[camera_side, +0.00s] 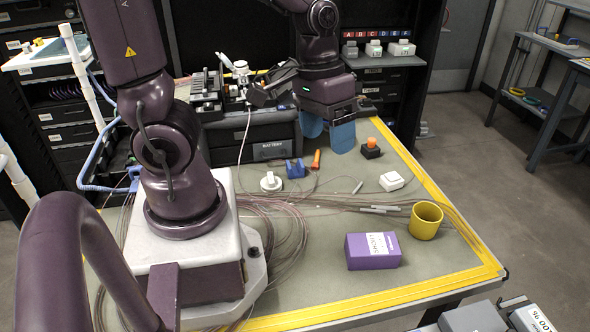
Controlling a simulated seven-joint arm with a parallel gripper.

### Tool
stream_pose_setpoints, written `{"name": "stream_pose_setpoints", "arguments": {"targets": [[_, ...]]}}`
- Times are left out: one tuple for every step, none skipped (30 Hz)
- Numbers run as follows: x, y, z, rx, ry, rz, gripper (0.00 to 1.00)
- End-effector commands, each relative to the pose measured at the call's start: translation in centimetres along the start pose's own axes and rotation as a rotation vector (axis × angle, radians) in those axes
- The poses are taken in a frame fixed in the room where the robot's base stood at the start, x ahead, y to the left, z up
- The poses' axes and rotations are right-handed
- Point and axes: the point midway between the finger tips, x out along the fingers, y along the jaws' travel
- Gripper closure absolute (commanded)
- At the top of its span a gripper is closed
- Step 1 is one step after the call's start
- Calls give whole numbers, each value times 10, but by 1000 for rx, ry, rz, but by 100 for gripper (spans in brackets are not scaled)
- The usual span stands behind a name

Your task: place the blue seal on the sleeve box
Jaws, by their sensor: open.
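My gripper (328,136) hangs over the back of the bench mat, with its two blue fingers pointing down and spread apart. Nothing shows between them. A small blue piece (295,169), the only loose blue thing I make out on the mat, stands below and left of the fingers; I cannot tell for sure that it is the blue seal. A purple box (368,263) with a white label, which looks like the sleeve box, sits at the front right of the mat, well apart from my gripper. No blue piece shows on its top.
A yellow cup (426,221) stands right of the purple box. A white block (391,181), an orange-topped black block (371,148), an orange tool (316,159) and a white round piece (271,182) lie behind. Loose fibres (285,225) cross the mat. The front middle is clear.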

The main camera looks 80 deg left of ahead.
Motion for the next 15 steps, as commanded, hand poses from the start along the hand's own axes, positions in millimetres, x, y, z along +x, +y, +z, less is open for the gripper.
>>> {"name": "stream_pose_setpoints", "arguments": {"targets": [[17, -9, -6, -87, -41, -6, 26], [25, -15, -9, -141, -56, -10, 26], [37, -24, -14, -216, -70, -20, 26], [45, -31, -17, -273, -76, -30, 26], [53, -39, -21, -332, -81, -44, 26], [64, -52, -25, -412, -81, -66, 26], [71, -62, -28, -471, -76, -88, 26], [78, -72, -31, -531, -67, -111, 26], [87, -88, -34, -611, -50, -147, 26], [92, -100, -37, -669, -33, -177, 26], [96, -113, -40, -725, -10, -207, 26], [101, -130, -42, -795, 24, -250, 26], [103, -143, -45, -845, 54, -282, 26], [104, -156, -47, -892, 87, -313, 26], [103, -172, -50, -950, 134, -351, 26]]}}
